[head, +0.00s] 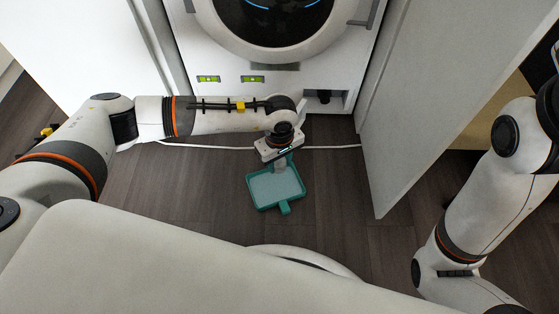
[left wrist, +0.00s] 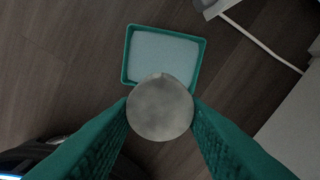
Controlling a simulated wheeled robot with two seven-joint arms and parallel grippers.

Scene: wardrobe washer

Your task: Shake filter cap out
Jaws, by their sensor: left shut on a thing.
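A grey round filter cap (left wrist: 160,107) is between the teal ribbed fingers of my left gripper (left wrist: 160,115), which is shut on it. A teal tray (head: 251,192) with a pale blue, water-like fill lies on the floor under the gripper. The tray also shows in the left wrist view (left wrist: 126,57), its lower edge partly hidden by the cap. My right gripper is out of view.
The white washer (head: 225,90) stands behind, with an open dark filter recess (head: 324,97) at its lower right. A white cable (head: 335,147) runs along the floor. A white panel (head: 400,110) stands to the right. Wood floor around the tray is clear.

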